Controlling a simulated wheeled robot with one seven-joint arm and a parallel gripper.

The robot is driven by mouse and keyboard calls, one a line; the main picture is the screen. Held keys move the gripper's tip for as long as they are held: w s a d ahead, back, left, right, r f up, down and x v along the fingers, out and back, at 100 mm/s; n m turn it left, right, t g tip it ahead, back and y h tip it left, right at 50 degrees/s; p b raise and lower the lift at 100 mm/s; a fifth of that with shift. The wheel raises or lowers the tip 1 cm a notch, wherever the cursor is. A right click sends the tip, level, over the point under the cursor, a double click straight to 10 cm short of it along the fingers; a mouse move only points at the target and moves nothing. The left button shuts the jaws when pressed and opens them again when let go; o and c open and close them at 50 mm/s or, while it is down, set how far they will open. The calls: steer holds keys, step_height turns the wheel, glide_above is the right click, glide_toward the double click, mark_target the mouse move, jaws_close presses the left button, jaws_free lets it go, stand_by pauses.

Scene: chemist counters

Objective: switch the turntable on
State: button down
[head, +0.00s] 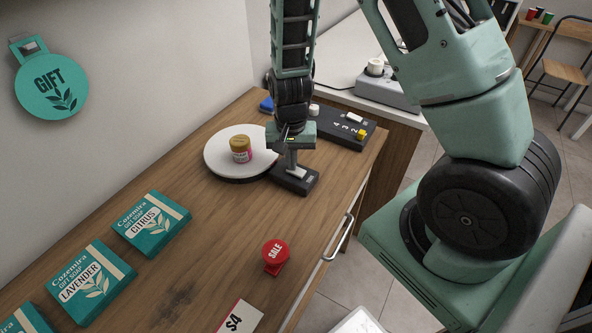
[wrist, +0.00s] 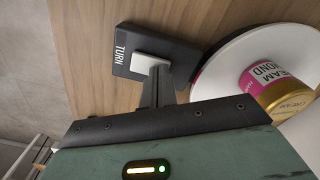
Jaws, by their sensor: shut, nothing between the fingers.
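The turntable (head: 212,158) is a white round disc on a dark base on the wooden counter; its edge also shows in the wrist view (wrist: 220,75). A jar (head: 240,149) with a gold lid and pink label stands on it. Beside it is a black switch box (head: 306,184), marked TURN in the wrist view (wrist: 122,68), with a light grey key (wrist: 150,62) on top. My gripper (head: 291,171) is shut and empty, pointing down over this box. Its fingertips (wrist: 157,72) are at the key and partly cover it; I cannot tell whether they touch.
Behind is a black numbered panel (head: 345,127) with small coloured knobs. A red SALE marker (head: 275,256), a price card (head: 240,318) and boxed soaps (head: 152,222) lie nearer on the counter. A drawer handle (head: 338,238) runs along the right front. Bare wood lies between soaps and turntable.

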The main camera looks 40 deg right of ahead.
step_height(320, 180, up, 7)
steer(key=p, duration=0.6)
stand_by(0.4)
stand_by(0.4)
steer(key=s+a+r+n+y+b, duration=0.1)
steer(key=s+a+r+n, duration=0.3)
steer(key=a, duration=0.3)
steer(key=s+a+r+n+y+b, duration=0.1)
steer(key=s+a+r+n+b, duration=0.1)
steer(key=s+a+r+n, duration=0.35)
steer(key=s+a+r+n+b, duration=0.1)
steer(key=s+a+r+n, duration=0.1)
steer(key=s, duration=0.3)
steer(key=s+a+r+n+h, duration=0.1)
steer(key=s+a+r+n, duration=0.1)
steer(key=s+a+n, duration=0.1)
steer(key=shift+s+a+n+b, duration=0.35)
steer(key=shift+s+n, duration=0.1)
steer(key=shift+s, duration=0.75)
